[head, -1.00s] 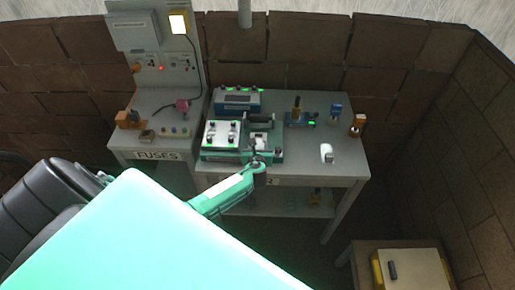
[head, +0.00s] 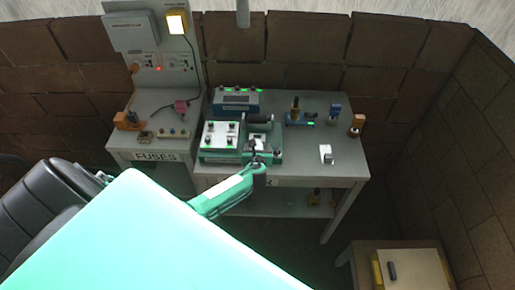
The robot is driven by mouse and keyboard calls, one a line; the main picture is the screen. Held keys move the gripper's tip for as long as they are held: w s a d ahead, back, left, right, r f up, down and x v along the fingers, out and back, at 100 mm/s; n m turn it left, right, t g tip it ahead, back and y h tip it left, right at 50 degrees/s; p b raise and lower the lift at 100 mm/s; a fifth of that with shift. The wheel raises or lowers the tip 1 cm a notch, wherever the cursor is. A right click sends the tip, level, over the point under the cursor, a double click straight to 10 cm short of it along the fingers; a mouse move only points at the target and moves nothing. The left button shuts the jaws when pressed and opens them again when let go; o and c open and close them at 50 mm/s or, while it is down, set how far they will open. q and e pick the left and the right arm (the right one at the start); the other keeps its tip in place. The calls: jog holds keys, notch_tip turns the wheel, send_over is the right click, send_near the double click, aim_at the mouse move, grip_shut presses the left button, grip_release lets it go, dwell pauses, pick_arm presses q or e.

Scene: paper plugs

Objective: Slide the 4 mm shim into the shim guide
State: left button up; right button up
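My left gripper (head: 256,152) is at the front edge of a green-framed machine (head: 240,157) on the grey bench. Its fingers are small and dark against the machine, so I cannot tell whether they are open or shut, or whether they hold anything. The machine has a white plate with dark knobs (head: 221,136) on its left and a dark cylinder (head: 260,119) at its back right. I cannot make out the 4 mm shim or tell which part is the shim guide. My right gripper is not in view.
A blue instrument (head: 237,100) stands behind the machine. To its right are a blue fixture (head: 300,119), a white item (head: 326,154) and an orange-topped item (head: 356,125). The fuse station (head: 157,140) adjoins at left. A low side table (head: 360,252) stands front right.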

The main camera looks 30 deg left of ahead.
pick_arm(q)
jog(key=shift+s+r, duration=0.1)
jog(key=shift+s, duration=0.3)
jog(key=shift+s+d+p, duration=0.35)
jog(key=shift+s+d, duration=0.05)
jog(key=shift+s, duration=0.2)
jog(key=shift+s+d+p, duration=0.3)
jog(key=shift+s+d, duration=0.05)
jog(key=shift+s, duration=0.2)
jog(key=shift+s+d, duration=0.35)
jog(key=shift+s, duration=0.2)
jog(key=shift+s+d, duration=0.3)
jog(key=shift+s, duration=0.2)
